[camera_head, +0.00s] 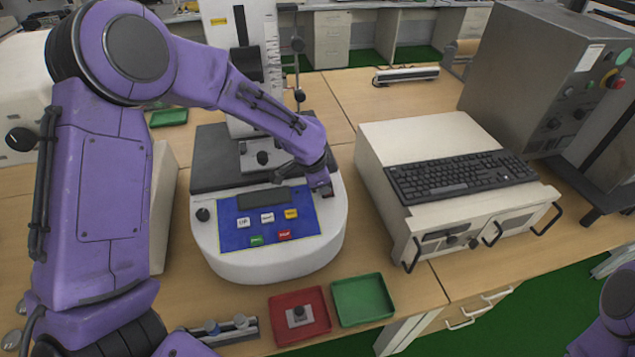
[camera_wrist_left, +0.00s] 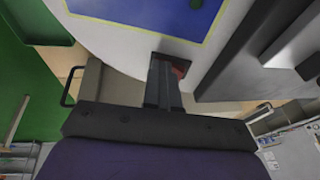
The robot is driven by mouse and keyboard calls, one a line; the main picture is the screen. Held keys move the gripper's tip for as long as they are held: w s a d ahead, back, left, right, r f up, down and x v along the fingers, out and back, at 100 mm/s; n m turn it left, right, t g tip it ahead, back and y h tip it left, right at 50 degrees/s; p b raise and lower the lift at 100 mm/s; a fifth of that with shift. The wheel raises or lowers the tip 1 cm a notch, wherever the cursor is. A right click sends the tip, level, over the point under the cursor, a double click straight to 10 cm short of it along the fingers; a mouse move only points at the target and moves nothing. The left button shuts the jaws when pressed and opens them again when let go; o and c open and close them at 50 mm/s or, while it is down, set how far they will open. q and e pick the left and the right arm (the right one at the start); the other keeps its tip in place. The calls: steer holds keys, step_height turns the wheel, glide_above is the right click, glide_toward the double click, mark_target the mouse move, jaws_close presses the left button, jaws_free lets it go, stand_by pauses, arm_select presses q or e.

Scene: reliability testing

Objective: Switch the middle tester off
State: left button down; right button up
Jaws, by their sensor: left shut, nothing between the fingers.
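The middle tester (camera_head: 270,259) is a white rounded machine with a blue button panel (camera_head: 237,241) and a tall stand at its back. My left gripper (camera_head: 323,189) is shut and empty at the right side of the tester's top. Its fingertips are at a small red switch (camera_head: 328,194) there, which they partly cover. In the left wrist view the shut fingers (camera_wrist_left: 163,78) reach the red switch (camera_wrist_left: 179,70) beside the blue panel (camera_wrist_left: 165,15). I cannot tell whether they touch it or which way it is tipped. Part of my right arm shows at the lower right; its gripper is out of view.
A white unit with a black keyboard (camera_head: 456,175) stands right of the tester. A grey cabinet (camera_head: 528,75) is farther right. A red tray (camera_head: 318,326) and a green tray (camera_head: 362,300) lie in front. Bare wood shows between the tester and the white unit.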

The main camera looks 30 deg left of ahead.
arm_select(q)
steer(key=shift+w+a+r+p, duration=0.2)
steer(key=shift+w+r+p, duration=0.2)
steer(key=shift+w, duration=0.15)
steer(key=shift+w+a+f, duration=0.15)
steer(key=shift+w+f, duration=0.05)
steer(key=shift+r, duration=0.1)
steer(key=r+p, duration=0.1)
steer(key=p, duration=0.1)
steer(key=r+p, duration=0.1)
steer(key=r, duration=0.1)
steer(key=r+p, duration=0.1)
steer(key=p, duration=0.1)
steer(key=shift+w+a+r+p, duration=0.2)
steer(key=shift+w+r+p, duration=0.1)
steer(key=shift+w+r, duration=0.1)
steer(key=shift+a+r+b, duration=0.25)
steer(key=shift+b, duration=0.55)
steer(key=w+a+b+v, duration=0.1)
steer(key=v, duration=0.7)
steer(key=shift+s+r+b, duration=0.15)
steer(key=shift+r+b, duration=0.15)
steer(key=shift+r, duration=0.15)
